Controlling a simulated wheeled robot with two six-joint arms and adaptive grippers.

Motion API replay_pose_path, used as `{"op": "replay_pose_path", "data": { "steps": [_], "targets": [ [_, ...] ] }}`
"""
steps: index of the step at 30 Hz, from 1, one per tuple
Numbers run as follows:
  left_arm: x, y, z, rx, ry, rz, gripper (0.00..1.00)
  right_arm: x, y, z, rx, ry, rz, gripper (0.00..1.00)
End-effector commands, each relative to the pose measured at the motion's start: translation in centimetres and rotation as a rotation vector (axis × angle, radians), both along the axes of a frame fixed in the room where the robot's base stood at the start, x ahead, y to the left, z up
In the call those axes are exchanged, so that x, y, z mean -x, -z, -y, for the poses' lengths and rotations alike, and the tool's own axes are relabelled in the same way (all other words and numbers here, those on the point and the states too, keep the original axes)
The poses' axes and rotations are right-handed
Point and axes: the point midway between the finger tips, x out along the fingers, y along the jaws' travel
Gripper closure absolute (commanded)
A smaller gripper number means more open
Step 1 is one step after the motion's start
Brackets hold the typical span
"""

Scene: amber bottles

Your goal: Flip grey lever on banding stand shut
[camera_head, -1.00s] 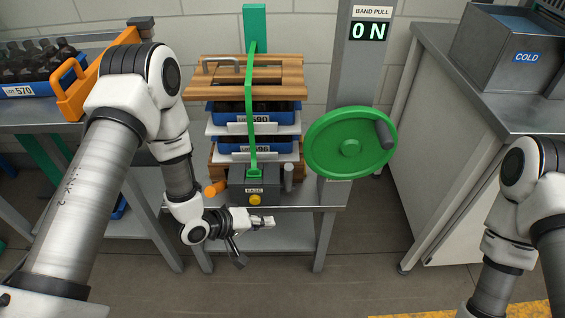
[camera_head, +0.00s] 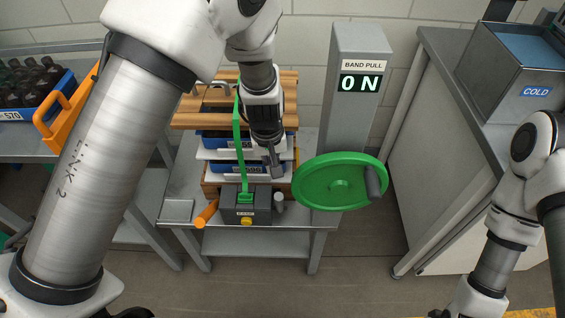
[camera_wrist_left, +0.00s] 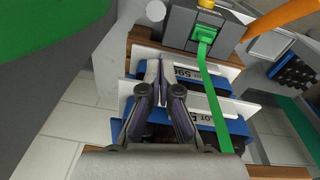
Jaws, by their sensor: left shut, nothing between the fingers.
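The banding stand's dark box (camera_head: 238,214) sits at the front of the small metal table, with a green strap on it. The short grey lever (camera_head: 279,201) stands about upright at the box's right side. In the left wrist view its rounded light end (camera_wrist_left: 155,10) shows at the top, beside the box (camera_wrist_left: 181,27). My left gripper (camera_head: 276,168) is shut and empty, pointing down behind and above the lever, apart from it. Its closed fingers (camera_wrist_left: 154,75) show over the blue crates in the wrist view. My right arm is at the right; its gripper is out of frame.
Strapped blue crates and a wooden top (camera_head: 190,114) stand behind the box. An orange handle (camera_head: 206,214) sticks out at its left.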

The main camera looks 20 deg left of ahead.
Motion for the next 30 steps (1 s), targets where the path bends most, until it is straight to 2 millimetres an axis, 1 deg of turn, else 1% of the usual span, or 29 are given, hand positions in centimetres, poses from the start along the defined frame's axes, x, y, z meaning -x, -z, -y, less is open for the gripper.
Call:
{"op": "replay_pose_path", "data": {
  "steps": [1, 3, 11, 14, 17, 24, 27, 30],
  "targets": [
    [0.1, -0.7, 0.5, 0.01, 0.0, -0.009, 1.0, 0.1, -0.3, 0.0, 0.0, 0.0, -0.001, 0.48],
    [0.1, -0.8, 0.8, 0.018, 0.001, -0.016, 1.0, 0.1, -0.2, 0.0, 0.0, 0.0, -0.002, 0.48],
    [0.2, -0.6, 0.7, 0.019, -0.001, -0.017, 1.0, 0.1, -0.1, 0.0, 0.0, 0.0, -0.003, 0.48],
    [0.2, -0.1, 0.7, 0.019, -0.001, -0.019, 1.0, 0.1, -0.1, 0.0, 0.0, 0.0, -0.002, 0.48],
    [0.1, 1.2, 0.8, 0.019, -0.002, -0.02, 1.0, 0.1, -0.2, 0.0, 0.0, 0.0, -0.002, 0.48],
    [-0.1, 6.0, 0.9, 0.019, -0.002, -0.021, 1.0, 0.1, -0.3, 0.0, 0.0, 0.0, -0.002, 0.48],
    [-0.3, 7.7, 0.9, 0.019, -0.002, -0.02, 1.0, 0.1, -0.4, 0.0, 0.0, 0.0, -0.002, 0.48],
    [-0.4, 8.8, 0.9, 0.018, -0.001, -0.018, 1.0, 0.1, -0.4, 0.0, 0.0, 0.0, -0.002, 0.48]
  ]
}}
